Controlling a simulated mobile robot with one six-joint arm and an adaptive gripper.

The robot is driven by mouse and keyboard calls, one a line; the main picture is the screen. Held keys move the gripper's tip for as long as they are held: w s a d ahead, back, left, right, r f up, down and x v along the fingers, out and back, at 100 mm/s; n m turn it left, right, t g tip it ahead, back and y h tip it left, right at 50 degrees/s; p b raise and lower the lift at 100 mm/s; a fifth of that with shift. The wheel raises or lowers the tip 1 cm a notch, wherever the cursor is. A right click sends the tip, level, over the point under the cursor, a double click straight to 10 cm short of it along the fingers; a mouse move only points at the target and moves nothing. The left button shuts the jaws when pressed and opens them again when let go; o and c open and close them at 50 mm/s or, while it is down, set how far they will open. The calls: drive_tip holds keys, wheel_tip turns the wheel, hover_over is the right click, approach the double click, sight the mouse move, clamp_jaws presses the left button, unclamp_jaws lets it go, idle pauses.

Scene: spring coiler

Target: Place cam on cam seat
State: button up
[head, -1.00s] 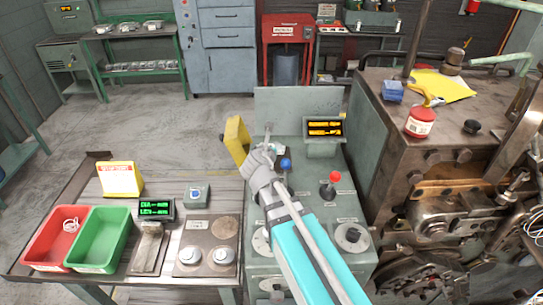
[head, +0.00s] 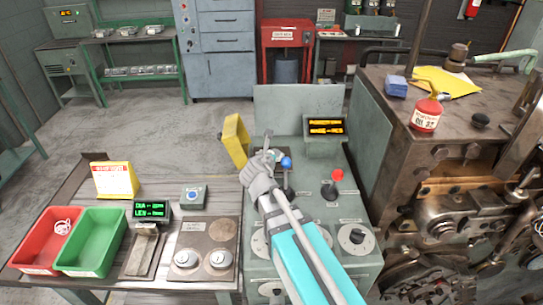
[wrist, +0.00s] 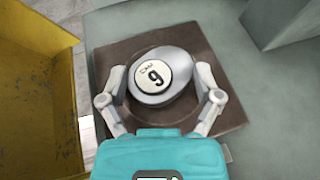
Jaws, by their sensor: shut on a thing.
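The cam (wrist: 160,76), a silver-grey, slightly oval disc with a white label reading "CAM 9", sits between the two fingers of my gripper (wrist: 162,92) in the wrist view. The fingers are closed on its left and right sides. Below it is a dark brown square plate (wrist: 222,112), apparently the cam seat, on the grey-green console. The cam is over the plate's middle; whether it touches is not clear. In the head view my gripper (head: 264,160) is over the console top and hides the cam and most of the plate.
Two other discs (head: 187,259) lie on a plate on the left bench, beside red and green bins (head: 92,240).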

drive_tip(key=shift+f, duration=0.15)
drive_tip(key=o, duration=1.1)
drive_tip(key=shift+c, duration=0.2)
drive_tip(key=shift+r, duration=0.2)
